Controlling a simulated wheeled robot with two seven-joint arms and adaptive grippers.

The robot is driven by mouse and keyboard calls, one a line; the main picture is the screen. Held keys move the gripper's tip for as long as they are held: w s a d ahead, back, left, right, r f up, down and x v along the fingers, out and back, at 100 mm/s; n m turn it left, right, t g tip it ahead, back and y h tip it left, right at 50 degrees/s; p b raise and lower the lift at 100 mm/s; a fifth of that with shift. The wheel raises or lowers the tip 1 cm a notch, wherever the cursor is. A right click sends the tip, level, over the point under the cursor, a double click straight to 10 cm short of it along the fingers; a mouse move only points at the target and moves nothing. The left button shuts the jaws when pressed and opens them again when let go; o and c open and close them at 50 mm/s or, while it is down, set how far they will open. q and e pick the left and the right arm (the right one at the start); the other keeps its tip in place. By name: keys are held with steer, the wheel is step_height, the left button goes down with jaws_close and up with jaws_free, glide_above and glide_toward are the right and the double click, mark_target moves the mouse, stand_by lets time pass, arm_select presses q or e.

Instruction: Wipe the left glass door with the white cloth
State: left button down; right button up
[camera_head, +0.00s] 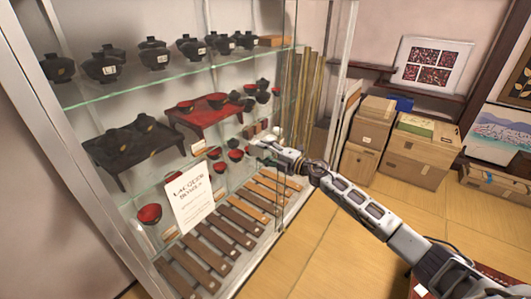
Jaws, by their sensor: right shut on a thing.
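A glass-fronted display cabinet takes up the left and middle of the head view. Its left glass door (118,205) seems to be the pane with a white paper sign (190,198) about lacquer bowls. My right gripper (262,150) reaches in from the right to the cabinet front, right of the sign. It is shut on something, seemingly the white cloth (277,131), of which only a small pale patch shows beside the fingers. I cannot tell whether the cloth touches the glass. My left gripper is not in view.
Behind the glass, dark lidded bowls (103,67) line the upper shelf. A red low table (205,122) and a black one (130,155) stand below, with wooden slats (235,228) at the bottom. Cardboard boxes (418,150) stand at right. The tatami floor before the cabinet is clear.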

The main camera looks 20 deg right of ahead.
steer(key=shift+x, duration=0.8)
stand_by(0.4)
steer(key=shift+d, duration=0.1)
steer(key=shift+w+d+b, duration=0.35)
steer(key=shift+w+d, duration=0.2)
steer(key=shift+d, duration=0.25)
steer(key=shift+w+d+b, duration=0.35)
steer(key=shift+w+d, duration=0.2)
steer(key=shift+d, duration=0.25)
steer(key=shift+w+a, duration=0.1)
steer(key=shift+a, duration=0.1)
steer(key=shift+s+a+p, duration=1.3)
steer(key=shift+a+p, duration=0.2)
steer(key=shift+p, duration=0.2)
steer(key=shift+s+d, duration=0.1)
steer(key=shift+d, duration=0.05)
steer(key=shift+v, duration=2.85)
